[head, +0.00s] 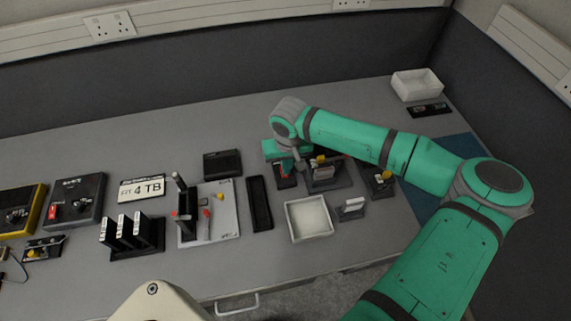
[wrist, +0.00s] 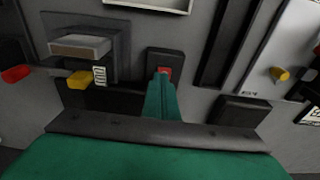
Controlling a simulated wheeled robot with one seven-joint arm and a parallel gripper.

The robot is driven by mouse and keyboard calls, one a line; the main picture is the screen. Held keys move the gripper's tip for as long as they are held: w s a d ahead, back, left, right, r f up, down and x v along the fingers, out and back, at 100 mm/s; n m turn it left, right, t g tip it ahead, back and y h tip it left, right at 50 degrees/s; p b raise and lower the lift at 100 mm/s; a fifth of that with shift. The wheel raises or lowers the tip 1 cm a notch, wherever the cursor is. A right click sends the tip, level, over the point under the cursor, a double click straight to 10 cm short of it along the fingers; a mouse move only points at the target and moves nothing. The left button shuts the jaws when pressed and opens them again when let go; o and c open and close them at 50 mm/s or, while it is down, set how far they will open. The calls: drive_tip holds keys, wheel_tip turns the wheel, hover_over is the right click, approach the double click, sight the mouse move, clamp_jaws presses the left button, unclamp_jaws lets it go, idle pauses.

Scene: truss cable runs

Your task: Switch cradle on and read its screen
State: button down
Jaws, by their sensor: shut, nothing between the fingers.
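The cradle (head: 325,178) is a dark unit with a yellow part, right of my gripper in the head view. In the wrist view the cradle (wrist: 118,45) is at left, with a pale block in its slot, a yellow tab and a small white label. A small black box with a red switch (wrist: 164,71) is beside it. My gripper (wrist: 161,88) is shut and empty, its tip at or just over the red switch; contact cannot be told. In the head view my gripper (head: 297,162) partly covers this box. I can make out no readable screen.
A white tray (head: 289,222) and a long black tray (head: 260,204) lie nearby. Another dark unit with a yellow part (head: 380,181) stands to the right. A grey board with tools (head: 222,228) and a black drive rack (head: 148,248) are left. The back bench is mostly clear.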

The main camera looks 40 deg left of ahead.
drive_tip(key=shift+s+d+f, duration=0.1)
drive_tip(key=shift+s+f, duration=0.05)
wheel_tip(320, 180, up, 14)
drive_tip(key=s+d, duration=0.1)
idle(0.5)
drive_tip(key=shift+d, duration=0.1)
